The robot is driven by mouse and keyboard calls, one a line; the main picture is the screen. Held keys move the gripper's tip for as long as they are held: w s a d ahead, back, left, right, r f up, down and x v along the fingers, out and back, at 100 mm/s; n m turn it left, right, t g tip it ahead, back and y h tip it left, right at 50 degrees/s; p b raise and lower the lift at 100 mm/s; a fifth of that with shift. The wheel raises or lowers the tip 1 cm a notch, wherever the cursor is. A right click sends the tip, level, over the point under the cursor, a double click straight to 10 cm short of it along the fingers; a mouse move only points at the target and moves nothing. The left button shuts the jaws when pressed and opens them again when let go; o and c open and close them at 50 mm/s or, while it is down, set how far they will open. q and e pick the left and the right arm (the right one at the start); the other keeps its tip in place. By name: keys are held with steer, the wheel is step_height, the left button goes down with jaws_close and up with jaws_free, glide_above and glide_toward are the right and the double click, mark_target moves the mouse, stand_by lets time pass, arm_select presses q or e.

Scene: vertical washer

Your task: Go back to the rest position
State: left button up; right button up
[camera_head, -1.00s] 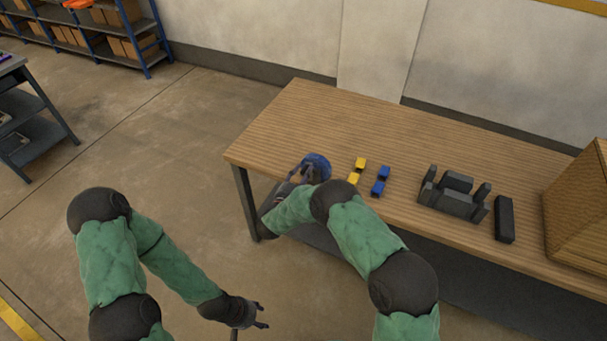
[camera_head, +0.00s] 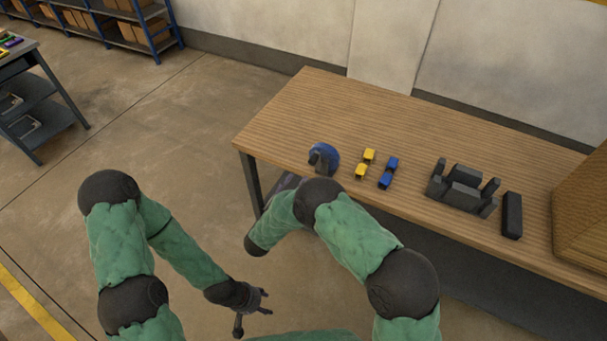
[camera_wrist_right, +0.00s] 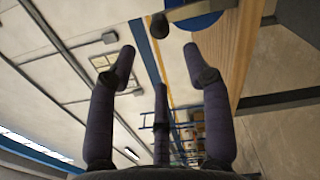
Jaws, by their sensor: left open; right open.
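My left gripper (camera_head: 258,310) is open and empty, low over the floor in front of the table. My right gripper (camera_head: 284,184) is mostly hidden behind my right arm in the head view, just off the table's front left edge. In the right wrist view its fingers (camera_wrist_right: 158,62) are spread with nothing between them. A blue round part with a dark grey fitting (camera_head: 324,157) stands on the table's left end, apart from the right gripper. Its blue disc (camera_wrist_right: 200,18) also shows beyond the fingertips in the wrist view.
The wooden table (camera_head: 300,110) carries yellow blocks (camera_head: 365,163), blue blocks (camera_head: 389,172), a dark grey fixture (camera_head: 463,188), a black bar (camera_head: 512,215) and a wooden box (camera_head: 582,215). A grey shelf cart (camera_head: 40,105) stands at left. The floor between is clear.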

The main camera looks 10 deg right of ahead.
steer(key=shift+v, duration=0.8)
steer(key=s+d+f+m+g+y, duration=0.2)
steer(key=f+m+y, duration=0.1)
steer(key=f, duration=0.3)
steer(key=s+d+f+m+g+y+b, duration=0.1)
steer(key=s+f+m+g+y, duration=0.15)
steer(key=f, duration=0.35)
steer(key=s+d+f+m+g+y, duration=0.2)
steer(key=f+m+y, duration=0.15)
steer(key=f, duration=0.25)
arm_select(q)
steer(key=shift+f+b, duration=0.35)
steer(key=shift+f, duration=0.5)
arm_select(e)
steer(key=s+f+m+g+y, duration=0.1)
steer(key=s+m+g, duration=0.3)
steer(key=s, duration=0.7)
steer(key=s+d+f+m+g+y, duration=0.1)
steer(key=s+m+g+y, duration=0.3)
steer(key=s, duration=0.8)
steer(key=shift+f, duration=0.45)
arm_select(q)
steer(key=shift+c, duration=1.1)
arm_select(e)
steer(key=shift+c, duration=1.1)
arm_select(q)
steer(key=shift+d, duration=0.15)
arm_select(e)
steer(key=shift+d, duration=0.2)
